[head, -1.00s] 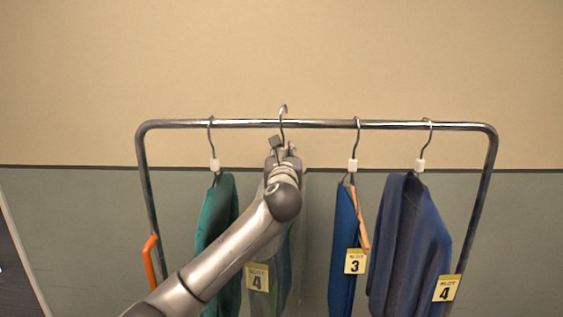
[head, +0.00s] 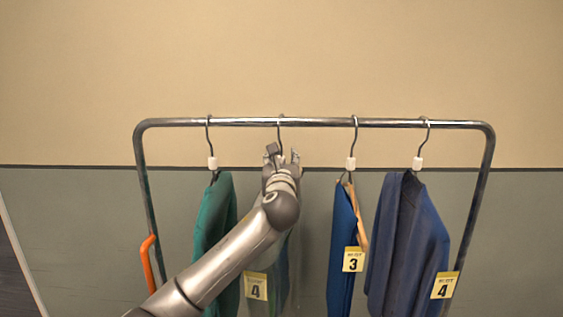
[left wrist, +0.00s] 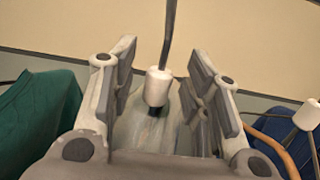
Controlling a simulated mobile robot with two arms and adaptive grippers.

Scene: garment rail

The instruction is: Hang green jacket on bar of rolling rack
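The jacket behind my left arm is muted green, mostly hidden, with its lower part showing (head: 281,270). Its hanger hook (head: 280,134) reaches up to the bar (head: 315,123) of the rolling rack and appears to sit over it. My left gripper (head: 282,158) is just below the bar at the hanger's neck. In the left wrist view its fingers (left wrist: 163,95) stand apart, with the white hanger collar (left wrist: 158,86) between them and gaps on both sides. The jacket's pale green shoulders show below the collar (left wrist: 146,132). My right gripper is not in view.
A teal garment (head: 213,217) hangs close on the left. A blue garment (head: 342,225) with tag 3 and a navy jacket (head: 405,235) with tag 4 hang on the right. An orange piece (head: 147,262) is beside the left post. There is free bar between the garments.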

